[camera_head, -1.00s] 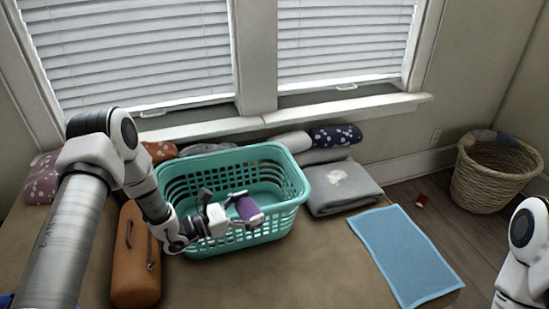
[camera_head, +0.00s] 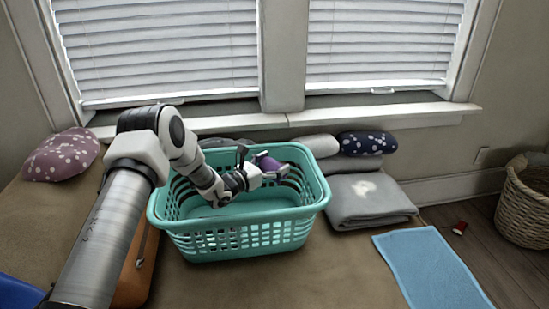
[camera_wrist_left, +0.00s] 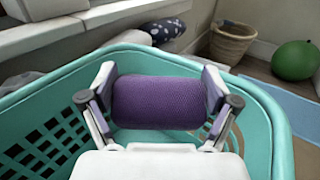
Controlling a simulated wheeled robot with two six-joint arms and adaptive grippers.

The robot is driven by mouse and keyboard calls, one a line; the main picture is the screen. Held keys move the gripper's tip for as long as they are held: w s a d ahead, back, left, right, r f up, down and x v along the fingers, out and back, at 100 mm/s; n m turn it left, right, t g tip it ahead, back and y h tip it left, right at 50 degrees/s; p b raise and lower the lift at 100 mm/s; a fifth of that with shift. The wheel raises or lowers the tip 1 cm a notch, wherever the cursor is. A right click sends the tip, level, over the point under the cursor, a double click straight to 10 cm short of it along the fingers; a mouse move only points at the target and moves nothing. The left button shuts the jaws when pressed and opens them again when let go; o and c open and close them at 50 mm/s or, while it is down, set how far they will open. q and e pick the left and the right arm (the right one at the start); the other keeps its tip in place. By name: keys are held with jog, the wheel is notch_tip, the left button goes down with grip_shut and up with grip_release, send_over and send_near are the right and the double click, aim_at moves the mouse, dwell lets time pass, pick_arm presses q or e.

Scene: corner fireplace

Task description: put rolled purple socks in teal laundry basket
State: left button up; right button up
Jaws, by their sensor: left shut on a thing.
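The rolled purple socks (camera_wrist_left: 160,101) are clamped between the two fingers of my left gripper (camera_wrist_left: 160,98) in the left wrist view. In the head view the socks (camera_head: 267,162) show as a small purple shape in my left gripper (camera_head: 264,167), over the back part of the teal laundry basket (camera_head: 240,241). The basket stands on the brown surface, and its rim (camera_wrist_left: 265,105) surrounds the socks in the left wrist view. I cannot tell how far the socks are below the rim. The basket floor seen beside my arm looks empty. My right gripper is not in view.
A folded grey blanket (camera_head: 368,205) lies right of the basket, with a dark spotted cushion (camera_head: 366,143) behind. A blue mat (camera_head: 432,268) lies front right. An orange-brown case (camera_head: 137,272) is partly behind my left arm. A wicker basket (camera_head: 526,205) and green ball (camera_wrist_left: 295,61) are on the floor.

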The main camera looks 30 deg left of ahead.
pick_arm(q)
jog(key=shift+f, duration=0.3)
jog(key=o, duration=0.8)
jog(key=shift+o, duration=0.2)
jog(key=shift+s, duration=0.15)
jog(key=v, duration=1.1)
jog(key=shift+s+a, duration=0.15)
jog(key=shift+s, duration=0.25)
